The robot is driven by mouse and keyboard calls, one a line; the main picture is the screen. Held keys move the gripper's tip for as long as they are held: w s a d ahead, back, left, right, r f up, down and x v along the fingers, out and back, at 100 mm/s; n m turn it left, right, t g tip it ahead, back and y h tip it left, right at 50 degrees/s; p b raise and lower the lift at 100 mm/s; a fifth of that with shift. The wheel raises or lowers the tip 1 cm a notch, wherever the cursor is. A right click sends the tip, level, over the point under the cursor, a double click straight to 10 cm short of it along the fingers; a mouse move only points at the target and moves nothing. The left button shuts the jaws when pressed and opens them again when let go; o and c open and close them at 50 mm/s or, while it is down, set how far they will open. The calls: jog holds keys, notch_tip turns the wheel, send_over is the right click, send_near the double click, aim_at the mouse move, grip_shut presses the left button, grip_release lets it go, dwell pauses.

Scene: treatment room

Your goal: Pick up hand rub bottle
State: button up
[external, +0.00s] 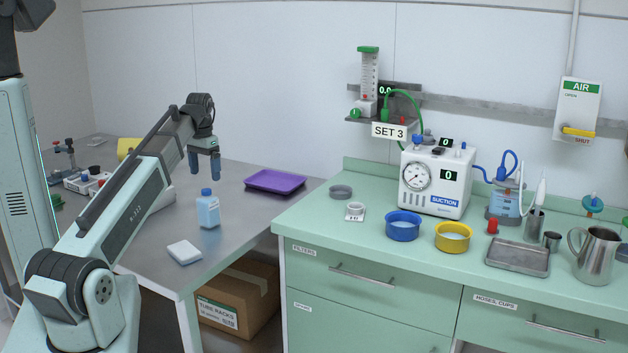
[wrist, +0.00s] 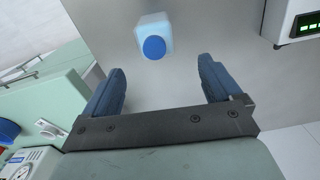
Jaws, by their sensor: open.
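The hand rub bottle (external: 208,212) is pale blue with a darker blue cap and a white label. It stands upright on the grey metal table. In the wrist view the bottle (wrist: 152,22) shows from above, at the top of the picture, ahead of the fingertips and roughly centred between them. My gripper (external: 205,170) points down and is higher than the bottle, apart from it. In the wrist view my gripper (wrist: 162,68) has its two blue fingers spread wide with nothing between them.
A purple tray (external: 275,182) lies to the right. The green counter (external: 330,222) beside it holds bowls and a suction unit (external: 437,180). Table surface around the bottle is mostly free.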

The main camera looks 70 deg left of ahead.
aim_at(207, 189)
notch_tip(207, 189, down, 7)
jog(key=shift+d+r, duration=0.1)
jog(key=shift+d+f, duration=0.2)
jog(key=shift+f, duration=1.1)
jog(key=shift+d+f, duration=0.2)
jog(key=shift+f, duration=1.1)
jog(key=c, duration=1.4)
